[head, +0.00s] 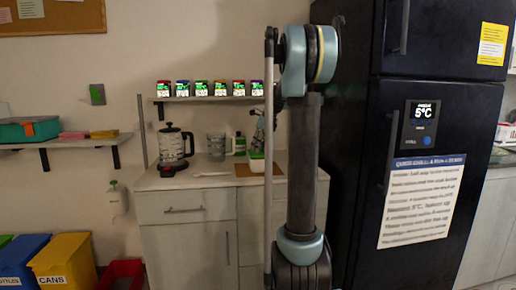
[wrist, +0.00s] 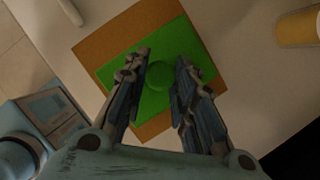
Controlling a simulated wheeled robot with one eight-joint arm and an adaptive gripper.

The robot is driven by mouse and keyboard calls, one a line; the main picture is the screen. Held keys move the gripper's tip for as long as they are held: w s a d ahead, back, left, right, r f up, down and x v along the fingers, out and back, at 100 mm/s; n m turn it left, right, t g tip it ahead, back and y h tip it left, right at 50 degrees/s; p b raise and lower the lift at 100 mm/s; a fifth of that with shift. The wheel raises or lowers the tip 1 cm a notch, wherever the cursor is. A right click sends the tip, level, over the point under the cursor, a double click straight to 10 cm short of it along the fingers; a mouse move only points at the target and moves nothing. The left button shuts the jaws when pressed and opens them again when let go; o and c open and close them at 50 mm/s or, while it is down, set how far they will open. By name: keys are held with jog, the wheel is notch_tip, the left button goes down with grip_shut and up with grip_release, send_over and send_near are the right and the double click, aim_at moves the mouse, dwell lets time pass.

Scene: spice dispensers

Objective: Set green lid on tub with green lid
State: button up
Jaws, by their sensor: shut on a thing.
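The green lid (wrist: 158,74) is a flat square with a round knob in its middle, seen from above in the wrist view. My gripper (wrist: 165,62) has a finger on each side of the knob and is shut on the lid. In the head view, a small pale tub (head: 256,166) with green at its top stands on a brown board at the right of the counter. My gripper (head: 258,140) is just above it, partly hidden by my arm. The lid hides the tub in the wrist view, so I cannot tell whether lid and tub touch.
The brown board (wrist: 95,48) shows around the lid. A kettle (head: 173,146), stacked cups (head: 216,146) and a white spoon-like item (head: 211,174) are on the counter (head: 160,182). Several spice dispensers (head: 201,88) line the shelf above. A dark fridge (head: 440,130) stands to the right.

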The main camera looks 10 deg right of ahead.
jog(key=shift+f, duration=0.5)
jog(key=o, duration=1.1)
jog(key=shift+c, duration=0.2)
jog(key=v, duration=1.3)
jog(key=s+a+f+n+h, duration=0.1)
jog(key=s+f+n, duration=0.4)
jog(key=s, duration=0.3)
jog(key=s+a+f+n, duration=0.2)
jog(key=s+f+n, duration=0.25)
jog(key=s, duration=0.35)
jog(key=s+a+f+n+h, duration=0.1)
jog(key=s+f+n, duration=0.35)
jog(key=s, duration=0.25)
jog(key=s+f+n+g+h, duration=0.1)
jog(key=s+f+n, duration=1.2)
jog(key=s+f, duration=0.4)
jog(key=shift+s+d+f, duration=0.2)
jog(key=shift+s+f, duration=0.2)
jog(key=shift+f, duration=0.55)
